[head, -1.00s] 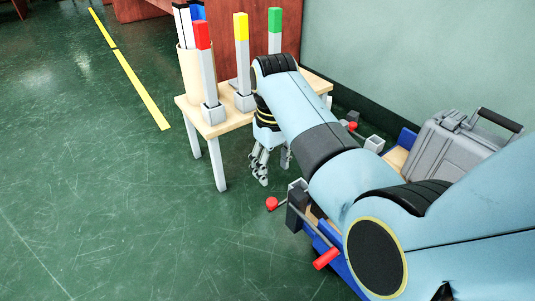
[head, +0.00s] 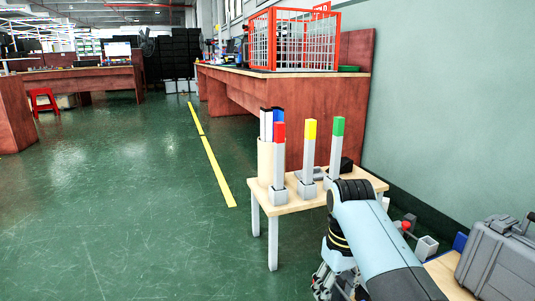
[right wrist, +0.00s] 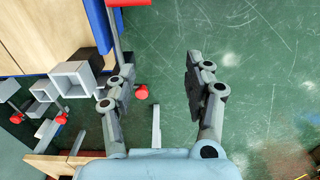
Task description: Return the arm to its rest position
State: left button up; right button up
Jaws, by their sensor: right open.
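My right arm (head: 385,250) comes in from the lower right of the head view, pale blue with dark joints. Its gripper (head: 333,284) hangs low in front of the small wooden table (head: 300,203), partly cut off by the bottom edge. In the right wrist view the gripper (right wrist: 155,75) has its two grey fingers wide apart with nothing between them, over green floor. My left gripper is in neither view.
On the small table stand a beige cup (head: 265,160) and red (head: 279,150), yellow (head: 310,148) and green (head: 337,145) tipped posts in grey holders. A grey case (head: 495,258) is at right. Grey square tubes and red knobs lie close beside the gripper in the wrist view. Floor at left is clear.

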pick_arm(q)
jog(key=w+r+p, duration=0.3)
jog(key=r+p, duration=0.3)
jog(key=p, duration=0.2)
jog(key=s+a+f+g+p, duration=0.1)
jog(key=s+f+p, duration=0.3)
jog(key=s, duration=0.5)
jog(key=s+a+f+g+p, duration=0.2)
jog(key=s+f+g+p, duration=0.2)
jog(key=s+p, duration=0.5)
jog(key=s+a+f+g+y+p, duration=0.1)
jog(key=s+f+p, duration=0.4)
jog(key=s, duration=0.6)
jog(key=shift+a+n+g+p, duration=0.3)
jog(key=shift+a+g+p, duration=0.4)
jog(key=shift+p, duration=0.2)
pick_arm(e)
jog(key=s+d+f+m, duration=0.1)
jog(key=s+d, duration=0.4)
jog(key=s, duration=1.3)
jog(key=s+d+f+m, duration=0.1)
jog(key=s+d, duration=0.5)
jog(key=s, duration=1.3)
jog(key=s+d+f+m, duration=0.1)
jog(key=s+d, duration=0.4)
jog(key=s, duration=1.3)
jog(key=shift+s+d+f+m+h, duration=0.3)
jog(key=shift+s+f+h, duration=0.1)
jog(key=shift+f, duration=0.5)
